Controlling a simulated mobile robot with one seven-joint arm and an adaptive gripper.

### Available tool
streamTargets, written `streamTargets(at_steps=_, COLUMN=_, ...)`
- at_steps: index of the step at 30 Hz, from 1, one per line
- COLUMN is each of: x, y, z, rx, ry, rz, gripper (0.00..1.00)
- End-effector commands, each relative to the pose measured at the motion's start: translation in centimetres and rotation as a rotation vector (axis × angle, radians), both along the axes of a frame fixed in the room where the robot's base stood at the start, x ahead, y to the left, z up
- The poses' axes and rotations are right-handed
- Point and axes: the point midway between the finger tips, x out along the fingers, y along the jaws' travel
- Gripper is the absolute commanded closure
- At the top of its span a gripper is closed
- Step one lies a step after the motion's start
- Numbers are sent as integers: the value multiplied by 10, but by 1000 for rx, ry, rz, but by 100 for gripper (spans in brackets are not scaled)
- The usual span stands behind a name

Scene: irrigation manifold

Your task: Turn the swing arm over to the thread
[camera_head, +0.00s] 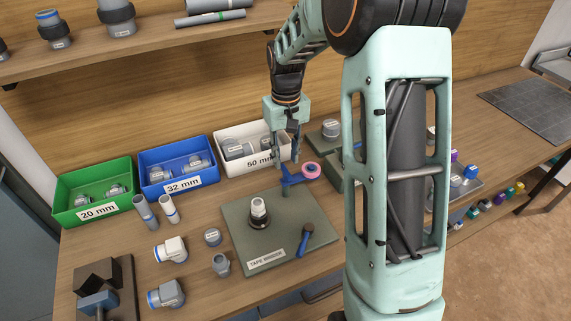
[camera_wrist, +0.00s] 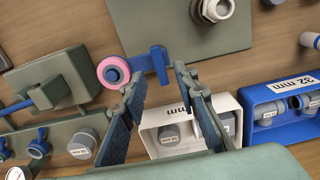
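The green tape winder plate (camera_head: 290,245) lies on the bench. The blue swing arm (camera_head: 290,180) stands at its back edge and carries a pink tape roll (camera_head: 311,170) at its right end. A white-topped grey fitting with the thread (camera_head: 258,208) stands upright on the plate, to the front left of the swing arm and apart from the roll. My gripper (camera_head: 288,160) is open and empty just above the swing arm. In the wrist view, the swing arm (camera_wrist: 160,62) shows just beyond and between my spread fingertips (camera_wrist: 158,82); I cannot tell whether they touch it.
A blue crank handle (camera_head: 305,237) stands at the plate's right. Green (camera_head: 92,190), blue (camera_head: 178,165) and white (camera_head: 227,160) bins line the back, the white one close to my gripper. Loose fittings (camera_head: 171,250) lie left of the plate. A shelf (camera_head: 150,43) runs above.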

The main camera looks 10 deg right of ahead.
Motion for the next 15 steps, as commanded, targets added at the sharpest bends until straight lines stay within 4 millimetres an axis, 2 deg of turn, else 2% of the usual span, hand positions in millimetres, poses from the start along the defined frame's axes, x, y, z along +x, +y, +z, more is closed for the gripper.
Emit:
streamTargets(at_steps=1, x=-1, y=0, z=-9, rx=0, ry=4, rz=0, gripper=72)
streamTargets(at_steps=6, x=-1, y=0, z=-30, rx=0, ry=2, rz=1, gripper=72)
streamTargets(at_steps=15, x=0, y=0, z=-39, rx=-1, ry=-2, rz=0, gripper=72)
